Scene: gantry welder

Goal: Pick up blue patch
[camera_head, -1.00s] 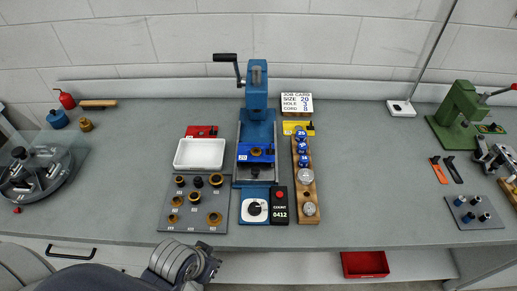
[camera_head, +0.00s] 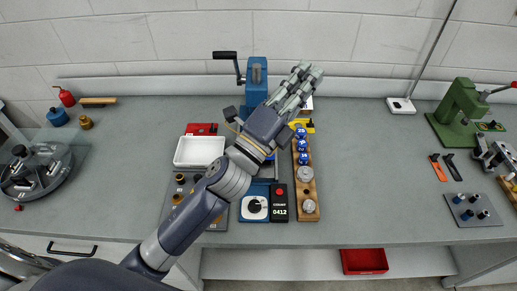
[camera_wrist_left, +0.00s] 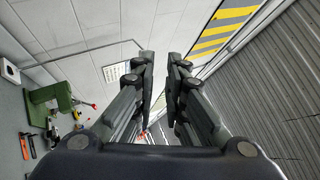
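The blue patch (camera_head: 270,157) is mostly hidden behind my left arm in the head view. Only a small blue bit shows on the bed of the blue hand-cranked press (camera_head: 258,75). My left gripper (camera_head: 304,76) reaches over the press from the lower left, its fingers pointing up and right, past the patch and toward the wall. In the left wrist view the gripper (camera_wrist_left: 161,60) has its two fingers apart with nothing between them. My right gripper is in neither view.
A red patch (camera_head: 201,129) lies behind a white tray (camera_head: 199,151). A counter box (camera_head: 279,203) stands in front.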

